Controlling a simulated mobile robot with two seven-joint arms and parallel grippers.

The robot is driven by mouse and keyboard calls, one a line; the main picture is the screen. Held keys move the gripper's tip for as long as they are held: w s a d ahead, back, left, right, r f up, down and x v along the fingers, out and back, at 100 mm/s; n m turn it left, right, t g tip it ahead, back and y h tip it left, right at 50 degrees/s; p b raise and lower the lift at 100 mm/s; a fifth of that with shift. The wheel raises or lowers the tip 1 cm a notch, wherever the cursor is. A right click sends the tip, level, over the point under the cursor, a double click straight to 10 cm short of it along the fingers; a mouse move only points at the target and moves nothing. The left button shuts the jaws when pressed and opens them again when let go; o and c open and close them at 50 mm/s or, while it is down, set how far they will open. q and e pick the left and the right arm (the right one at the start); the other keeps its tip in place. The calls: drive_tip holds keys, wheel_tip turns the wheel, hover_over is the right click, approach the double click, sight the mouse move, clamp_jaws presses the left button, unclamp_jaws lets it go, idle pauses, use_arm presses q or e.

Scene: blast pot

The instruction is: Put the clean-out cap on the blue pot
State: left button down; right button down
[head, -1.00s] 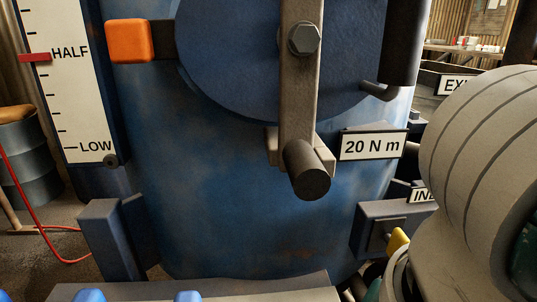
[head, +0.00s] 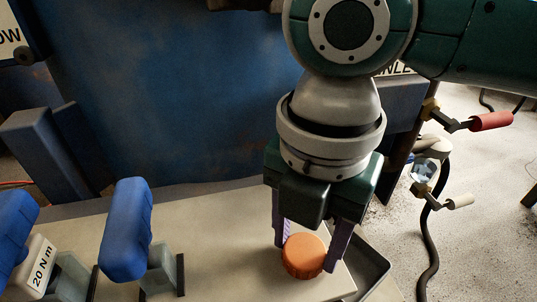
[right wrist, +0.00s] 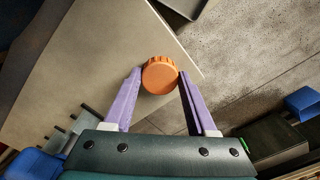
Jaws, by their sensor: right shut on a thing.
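The clean-out cap, an orange ribbed round cap (head: 305,256), is between the purple fingers of my right gripper (head: 307,250) at the right end of the bench. The cap (right wrist: 160,76) also shows at the fingertips of the right gripper (right wrist: 159,84) in the right wrist view. The gripper points down and is shut on it. I cannot tell whether the cap touches the bench. The blue pot (head: 190,95) stands behind the bench in the head view; its upper part is out of frame and my right arm hides part of it. My left gripper is not in view.
The pale bench top (head: 215,225) is clear in the middle. Blue-handled tools (head: 125,230) stand at its left, near a "20 N m" label (head: 41,263). A dark tray (head: 374,262) lies at the right end. Red (head: 490,121) and pale (head: 460,202) handles stick out at right.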

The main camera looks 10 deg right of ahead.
drive_tip(key=shift+c, duration=1)
unclamp_jaws()
drive_tip(key=shift+r+p, duration=1.85)
drive_tip(key=shift+r, duration=2)
drive_tip(key=s+a+m+y, duration=0.1)
drive_tip(key=a+m, duration=0.1)
drive_tip(key=s+a+f+m+y, duration=0.1)
drive_tip(key=s+a+m, duration=0.1)
drive_tip(key=s+a+m+t+y, duration=0.1)
drive_tip(key=a+m, duration=0.1)
drive_tip(key=shift+s+a+f+y, duration=0.25)
drive_tip(key=shift+a+f+y, duration=0.05)
drive_tip(key=shift+a+f, duration=0.1)
drive_tip(key=m+y, duration=0.1)
drive_tip(key=m, duration=0.2)
drive_tip(key=m+t+h, duration=0.3)
drive_tip(key=m+h, duration=0.1)
drive_tip(key=m, duration=1.2)
approach(305, 248)
drive_tip(key=s+d+f, duration=0.5)
drive_tip(key=s+d, duration=0.4)
drive_tip(key=shift+f, duration=0.15)
wheel_tip(305, 248, up, 74)
drive_tip(key=p, duration=7.3)
drive_tip(key=shift+p, duration=0.35)
